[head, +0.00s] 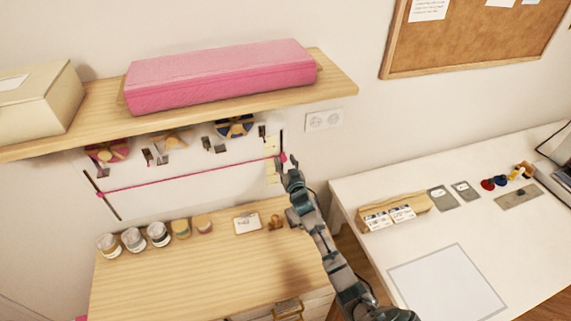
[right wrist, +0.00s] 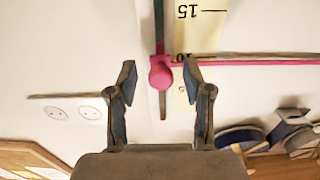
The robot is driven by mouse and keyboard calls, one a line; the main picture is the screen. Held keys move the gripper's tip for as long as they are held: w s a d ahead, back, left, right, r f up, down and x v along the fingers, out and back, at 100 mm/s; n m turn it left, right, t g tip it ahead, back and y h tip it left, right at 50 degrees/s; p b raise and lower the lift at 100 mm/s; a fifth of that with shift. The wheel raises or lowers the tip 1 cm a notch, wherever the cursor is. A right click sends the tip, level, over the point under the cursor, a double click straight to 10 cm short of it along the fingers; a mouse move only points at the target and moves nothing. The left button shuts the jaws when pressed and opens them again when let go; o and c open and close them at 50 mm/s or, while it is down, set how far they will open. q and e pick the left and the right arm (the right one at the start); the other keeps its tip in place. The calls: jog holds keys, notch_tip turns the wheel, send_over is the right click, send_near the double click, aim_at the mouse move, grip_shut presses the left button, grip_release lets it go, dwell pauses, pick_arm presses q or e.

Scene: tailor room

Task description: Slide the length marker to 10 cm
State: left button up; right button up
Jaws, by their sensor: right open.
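The length marker is a pink round knob (right wrist: 161,73) on a dark vertical rail (right wrist: 159,25), with a pink bar (right wrist: 270,62) running sideways from it. In the head view the pink knob (head: 283,157) is at the right end of the pink line on the wall panel. A cream scale (right wrist: 200,30) beside the rail shows upside-down 15 and a partly covered 10 close to the bar. My right gripper (head: 287,164) is open, its fingers (right wrist: 160,77) on either side of the knob; contact cannot be told. My left gripper is not in view.
A wooden shelf (head: 95,107) with a pink box (head: 220,78) overhangs the panel. Several jars (head: 133,240) and a small card (head: 247,223) stand on the wooden cabinet top (head: 190,275) below. A white table (head: 470,235) is to the right.

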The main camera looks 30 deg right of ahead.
jog(key=v, duration=1.2)
jog(key=shift+f, duration=0.2)
